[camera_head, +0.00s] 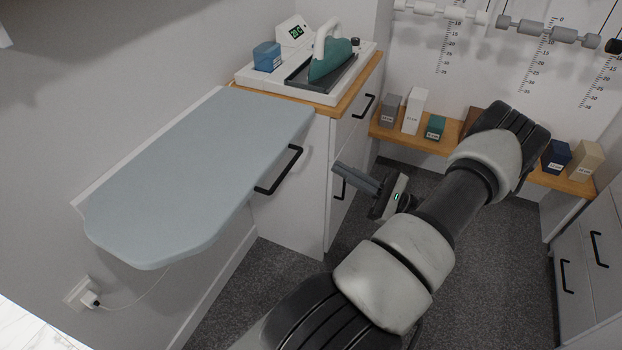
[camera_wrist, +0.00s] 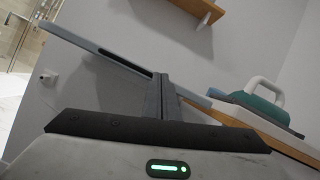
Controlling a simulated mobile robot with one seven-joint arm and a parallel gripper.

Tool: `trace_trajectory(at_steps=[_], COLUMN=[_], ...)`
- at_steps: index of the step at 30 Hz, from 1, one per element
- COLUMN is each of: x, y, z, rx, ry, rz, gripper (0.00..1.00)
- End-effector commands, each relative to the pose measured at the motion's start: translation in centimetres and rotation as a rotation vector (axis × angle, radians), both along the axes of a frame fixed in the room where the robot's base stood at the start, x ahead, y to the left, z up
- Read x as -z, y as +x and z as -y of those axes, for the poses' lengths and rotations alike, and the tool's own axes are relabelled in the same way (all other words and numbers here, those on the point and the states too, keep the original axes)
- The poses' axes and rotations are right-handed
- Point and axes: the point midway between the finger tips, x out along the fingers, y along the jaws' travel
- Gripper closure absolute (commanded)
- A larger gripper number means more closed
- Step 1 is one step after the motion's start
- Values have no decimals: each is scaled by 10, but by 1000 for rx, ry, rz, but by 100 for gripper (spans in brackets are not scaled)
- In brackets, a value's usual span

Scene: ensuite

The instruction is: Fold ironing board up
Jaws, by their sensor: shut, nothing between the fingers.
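The ironing board (camera_head: 200,170), a long grey-blue panel with a rounded free end, lies flat and extends left from the white cabinet in the head view. In the wrist view the board (camera_wrist: 95,50) shows nearly edge-on behind my fingers, its slope matching the cabinet top. A black bar handle (camera_head: 280,171) is beside the board's right edge. My gripper (camera_head: 338,168) is right of the board and handle, apart from both in the head view. Its fingers (camera_wrist: 160,78) are together and empty. They hide part of the board in the wrist view.
A teal iron (camera_head: 331,58) rests on a white station on the wooden-topped cabinet (camera_head: 322,107), which has more black handles. A low shelf with small boxes (camera_head: 413,110) is behind my arm. A plug (camera_head: 90,299) with a cord is under the board. Dark carpet is open below.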

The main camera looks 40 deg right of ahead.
Motion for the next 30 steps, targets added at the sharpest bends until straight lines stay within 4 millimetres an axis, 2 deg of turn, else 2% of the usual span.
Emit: trace_trajectory(at_steps=[1, 3, 6, 10, 13, 17, 27, 30], x=[40, 68, 96, 112, 112, 102, 64, 50], y=[0, 1, 2, 3, 7, 18, 75, 85], z=[1, 3, 4, 5, 4, 0, -18, -20], rx=[-13, -34, -57, -74, -81, -82, -82, -80], ry=[94, 199, 311, 384, 401, 402, 400, 398], rz=[11, 20, 36, 47, 50, 49, 48, 48], gripper=[100, 100, 100, 100, 100, 100, 100, 100])
